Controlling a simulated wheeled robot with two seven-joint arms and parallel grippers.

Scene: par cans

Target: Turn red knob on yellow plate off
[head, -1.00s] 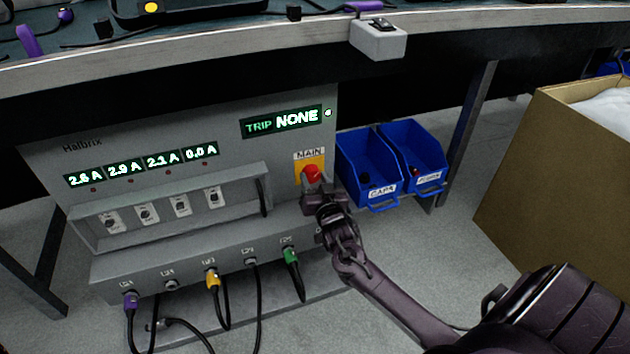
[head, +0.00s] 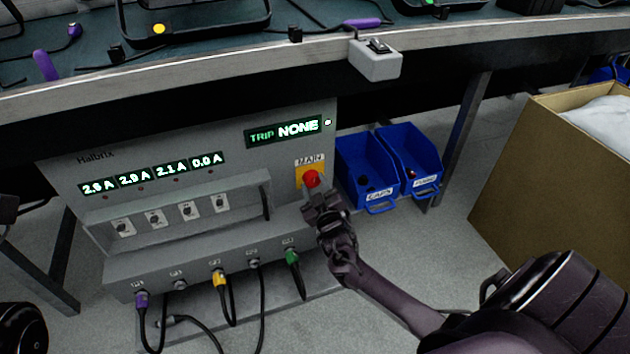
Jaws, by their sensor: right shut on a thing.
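The red knob (head: 311,179) labelled MAIN sits on a yellow plate (head: 302,172) at the right side of the grey power box (head: 120,180). My right gripper (head: 318,200) is right at the knob, shut on its lower part. The gripper hides the knob's lower part and much of the plate. The green displays are lit: TRIP NONE (head: 284,131) and several current readings (head: 152,172). Dark parts of my left arm show at the left edge, but its gripper is out of the picture.
Two blue bins (head: 366,165) stand right of the box. A cardboard box (head: 550,175) stands at the far right. The workbench edge (head: 200,72) with a grey switch box (head: 375,60) overhangs above. Cables hang from the power box's lower front, including a yellow plug (head: 218,278).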

